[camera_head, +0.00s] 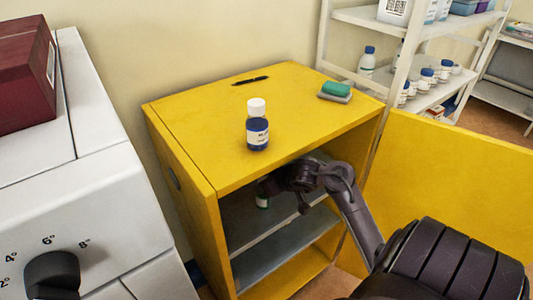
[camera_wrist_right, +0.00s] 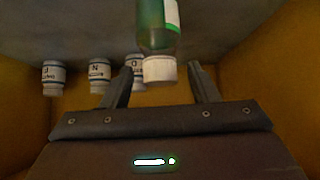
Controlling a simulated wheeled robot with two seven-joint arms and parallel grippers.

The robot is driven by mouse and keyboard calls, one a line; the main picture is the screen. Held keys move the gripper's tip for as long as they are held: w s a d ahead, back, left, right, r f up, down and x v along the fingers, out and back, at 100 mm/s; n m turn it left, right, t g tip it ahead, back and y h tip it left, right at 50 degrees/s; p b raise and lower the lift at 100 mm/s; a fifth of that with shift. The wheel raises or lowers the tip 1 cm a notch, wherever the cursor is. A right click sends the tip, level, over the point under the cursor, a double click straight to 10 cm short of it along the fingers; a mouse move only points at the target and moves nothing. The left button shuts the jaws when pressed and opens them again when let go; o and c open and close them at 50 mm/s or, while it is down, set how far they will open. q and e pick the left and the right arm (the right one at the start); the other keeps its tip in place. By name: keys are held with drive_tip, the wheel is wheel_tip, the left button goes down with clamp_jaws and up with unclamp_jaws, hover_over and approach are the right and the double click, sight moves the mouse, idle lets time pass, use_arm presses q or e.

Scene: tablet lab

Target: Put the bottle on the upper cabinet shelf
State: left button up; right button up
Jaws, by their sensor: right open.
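A green bottle with a white cap and a white and green label stands inside the yellow cabinet, on its upper shelf (camera_head: 265,226). In the head view only a small part of this green bottle (camera_head: 262,202) shows beneath my right gripper (camera_head: 272,186). In the right wrist view the green bottle (camera_wrist_right: 160,32) has its cap between the open fingers of my right gripper (camera_wrist_right: 162,68), with gaps at both sides. A dark blue bottle (camera_head: 257,133) with a white cap stands upright on the cabinet top. My left gripper is not in view.
The yellow cabinet (camera_head: 190,165) has its door (camera_head: 455,185) swung open to the right. White-labelled jars (camera_wrist_right: 97,75) show inside it in the wrist view. A pen (camera_head: 250,80) and a green-and-grey sponge (camera_head: 335,91) lie on top. A white machine (camera_head: 95,200) stands left.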

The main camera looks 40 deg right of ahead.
drive_tip(key=p+v, duration=0.1)
drive_tip(key=v, duration=0.5)
drive_tip(key=shift+s+r+p, duration=0.3)
